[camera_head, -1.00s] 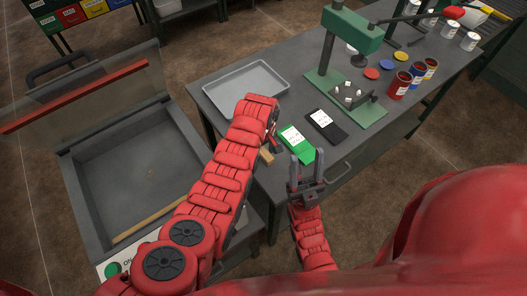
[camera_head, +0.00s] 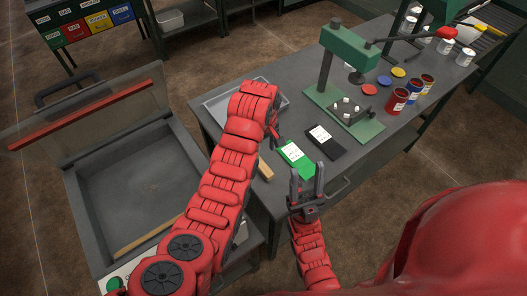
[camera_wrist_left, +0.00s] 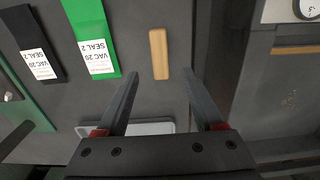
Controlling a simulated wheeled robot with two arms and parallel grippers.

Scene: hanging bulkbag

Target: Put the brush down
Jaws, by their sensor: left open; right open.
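The brush, seen as a plain light wooden bar (camera_head: 265,170), lies on the grey table near its left front edge. In the left wrist view the brush (camera_wrist_left: 159,54) lies flat, beyond the fingertips and apart from them. Any bristles are hidden. My left gripper (camera_head: 274,128) is over the table behind the brush, partly hidden by its own arm. In the left wrist view its two fingers (camera_wrist_left: 160,75) are spread with nothing between them. My right gripper (camera_head: 306,182) points up near the table's front edge, open and empty.
A green pouch (camera_head: 296,158) and a black pouch (camera_head: 327,143) lie right of the brush. A metal tray (camera_head: 217,106) is partly behind my left arm. A green press (camera_head: 327,88) and paint cans stand farther right. An open-lidded grey box (camera_head: 140,185) stands left.

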